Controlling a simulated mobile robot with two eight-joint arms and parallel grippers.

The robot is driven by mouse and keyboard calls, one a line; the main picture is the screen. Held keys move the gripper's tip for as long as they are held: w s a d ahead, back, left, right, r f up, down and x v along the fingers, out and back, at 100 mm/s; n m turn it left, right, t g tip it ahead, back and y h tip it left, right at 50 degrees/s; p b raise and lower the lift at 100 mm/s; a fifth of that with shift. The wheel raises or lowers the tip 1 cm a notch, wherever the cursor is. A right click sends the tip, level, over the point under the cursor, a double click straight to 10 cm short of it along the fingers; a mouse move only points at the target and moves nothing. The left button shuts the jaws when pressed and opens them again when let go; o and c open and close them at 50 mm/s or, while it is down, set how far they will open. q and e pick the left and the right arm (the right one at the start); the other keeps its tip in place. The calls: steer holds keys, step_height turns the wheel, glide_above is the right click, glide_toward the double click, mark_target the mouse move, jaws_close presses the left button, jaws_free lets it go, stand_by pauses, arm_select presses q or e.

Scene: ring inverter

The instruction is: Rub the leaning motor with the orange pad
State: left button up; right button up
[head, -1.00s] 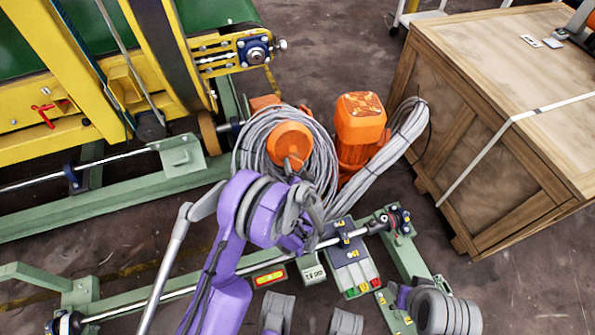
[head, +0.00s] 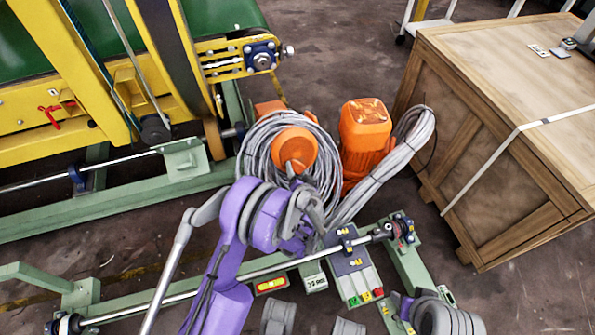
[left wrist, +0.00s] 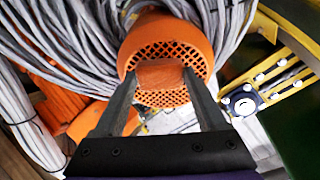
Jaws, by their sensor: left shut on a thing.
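The leaning motor (head: 294,148) is orange and tilted, with grey cable coiled around it. Its round grille end (left wrist: 165,38) fills the upper middle of the left wrist view. My left gripper (left wrist: 162,84) is shut on the orange pad (left wrist: 160,74), a small block between its fingertips. The pad overlaps the grille in that view; I cannot tell whether it touches. My right gripper is not in view.
A second orange motor (head: 365,128) stands upright beside the cable coil (head: 262,148). A wooden crate (head: 490,160) is at the right. A yellow conveyor frame (head: 110,75) is at the upper left. A green frame with a switch box (head: 352,272) lies in front.

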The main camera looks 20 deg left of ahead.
mark_target(305, 161)
arm_select(q)
steer(key=shift+b+x, duration=0.4)
steer(key=shift+x, duration=0.6)
steer(key=shift+d, duration=0.1)
steer(key=shift+w+d, duration=0.45)
steer(key=shift+d, duration=0.35)
steer(key=shift+w+d, duration=0.5)
steer(key=shift+d, duration=0.3)
steer(key=shift+f, duration=0.1)
steer(key=shift+s+a+b, duration=0.15)
steer(key=shift+s+a, duration=0.15)
steer(key=shift+a, duration=0.35)
steer(key=shift+s+a+b, duration=0.2)
steer(key=shift+s+a, duration=0.15)
steer(key=shift+a, duration=0.35)
steer(key=shift+s+a+b, duration=0.15)
steer(key=shift+s+a, duration=0.15)
steer(key=shift+a, duration=0.35)
steer(key=shift+s+d+r, duration=0.25)
steer(key=shift+s, duration=0.2)
steer(key=shift+w+d+p+v, duration=0.15)
steer(key=shift+p+v, duration=0.3)
steer(key=shift+v, duration=0.75)
steer(key=shift+w+d+p+v, duration=0.15)
steer(key=shift+p+v, duration=0.25)
steer(key=shift+v, duration=0.85)
